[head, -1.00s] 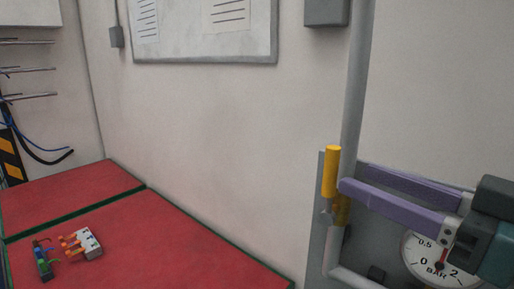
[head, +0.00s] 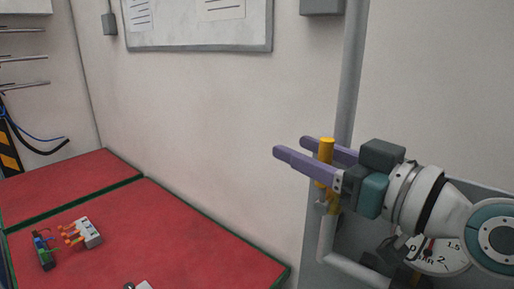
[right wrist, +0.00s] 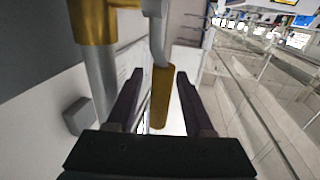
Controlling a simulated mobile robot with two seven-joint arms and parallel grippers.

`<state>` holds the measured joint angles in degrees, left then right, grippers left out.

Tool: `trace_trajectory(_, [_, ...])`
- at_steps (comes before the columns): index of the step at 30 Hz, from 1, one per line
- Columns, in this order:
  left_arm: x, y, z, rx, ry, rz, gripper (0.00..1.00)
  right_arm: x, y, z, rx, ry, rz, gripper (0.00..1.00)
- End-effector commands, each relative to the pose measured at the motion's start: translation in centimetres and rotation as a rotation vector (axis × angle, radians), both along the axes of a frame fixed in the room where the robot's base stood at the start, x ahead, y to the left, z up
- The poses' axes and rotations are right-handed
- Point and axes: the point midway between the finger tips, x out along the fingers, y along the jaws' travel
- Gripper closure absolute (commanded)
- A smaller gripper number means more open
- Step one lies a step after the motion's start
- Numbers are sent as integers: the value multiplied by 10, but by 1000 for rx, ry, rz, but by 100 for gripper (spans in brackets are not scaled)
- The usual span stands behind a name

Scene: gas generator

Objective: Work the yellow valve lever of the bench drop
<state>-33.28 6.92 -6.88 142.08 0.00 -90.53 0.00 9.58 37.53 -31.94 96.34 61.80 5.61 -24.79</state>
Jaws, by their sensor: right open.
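The yellow valve lever (head: 326,150) stands upright on the grey pipe beside the wall panel. My right gripper (head: 292,147) reaches in from the right with its purple fingers open, one on each side of the lever. In the right wrist view the yellow lever (right wrist: 160,97) shows between the two dark fingers (right wrist: 158,92), with a visible gap on each side. The brass valve body (right wrist: 92,20) is at the upper left there. My left gripper is not in view.
A pressure gauge (head: 440,256) sits on the panel below my right arm, partly covered by it. The vertical pipe (head: 350,80) runs up behind the fingers. A red bench top (head: 170,235) holds small electrical parts (head: 82,233) at the left.

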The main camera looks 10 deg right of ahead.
Motion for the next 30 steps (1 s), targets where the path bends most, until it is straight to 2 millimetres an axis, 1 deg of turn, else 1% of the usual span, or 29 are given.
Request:
trace_trajectory(1, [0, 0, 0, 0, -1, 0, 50, 0, 0, 0, 0, 0, 0, 50])
trace_trajectory(2, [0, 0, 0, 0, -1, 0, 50, 0, 0, 0, 0, 0, 0, 53])
trace_trajectory(14, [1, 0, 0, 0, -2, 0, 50, 0, 0, 0, 0, 0, 0, 98])
trace_trajectory(15, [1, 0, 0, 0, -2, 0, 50, 0, 0, 0, 0, 0, 0, 100])
trace_trajectory(30, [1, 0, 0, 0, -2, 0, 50, 0, 0, 0, 0, 0, 0, 100])
